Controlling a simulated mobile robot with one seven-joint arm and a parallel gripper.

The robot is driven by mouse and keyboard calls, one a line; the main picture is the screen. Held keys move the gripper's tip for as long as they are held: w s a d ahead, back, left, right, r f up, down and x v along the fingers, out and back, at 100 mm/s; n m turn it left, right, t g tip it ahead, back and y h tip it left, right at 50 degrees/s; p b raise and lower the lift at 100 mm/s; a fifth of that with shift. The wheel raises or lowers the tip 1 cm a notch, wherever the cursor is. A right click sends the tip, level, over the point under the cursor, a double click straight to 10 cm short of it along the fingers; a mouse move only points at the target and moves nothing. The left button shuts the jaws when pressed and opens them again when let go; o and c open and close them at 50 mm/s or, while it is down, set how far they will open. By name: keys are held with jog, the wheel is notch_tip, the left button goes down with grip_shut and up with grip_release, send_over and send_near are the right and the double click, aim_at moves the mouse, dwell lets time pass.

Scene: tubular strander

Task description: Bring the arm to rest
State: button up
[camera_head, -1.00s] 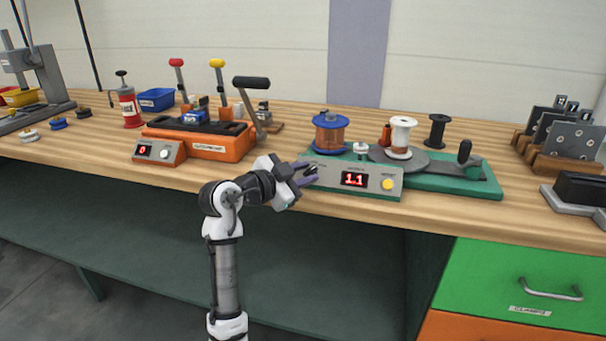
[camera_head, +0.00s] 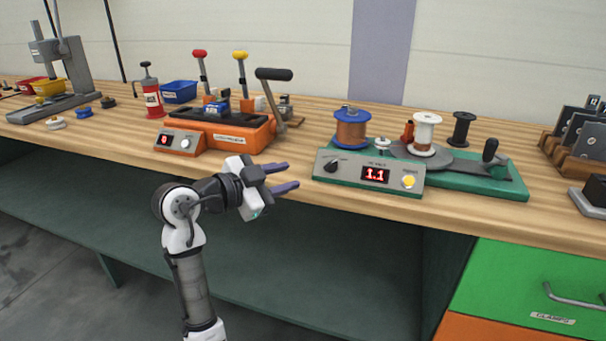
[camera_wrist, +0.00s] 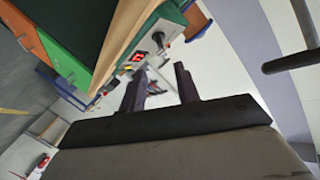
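My gripper (camera_head: 290,177) is in front of the bench's front edge in the head view, to the left of the green winding machine's control box. Its two purple-grey fingers are spread apart with nothing between them. In the wrist view the fingers (camera_wrist: 160,85) also stand apart and empty. My gripper is clear of the control box (camera_head: 330,178), with a gap between the fingertips and the box. The box shows a red "1.1", a black knob (camera_head: 331,165) and a lit yellow button (camera_head: 408,181).
The wooden bench (camera_head: 290,145) carries an orange machine (camera_head: 230,138) with an upright black-handled lever (camera_head: 273,90). A copper spool (camera_head: 351,130) and a white spool (camera_head: 424,132) stand behind the control box. A green drawer (camera_head: 520,285) is at lower right. Space before the bench is open.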

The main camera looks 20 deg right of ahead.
jog(key=shift+v, duration=1.1)
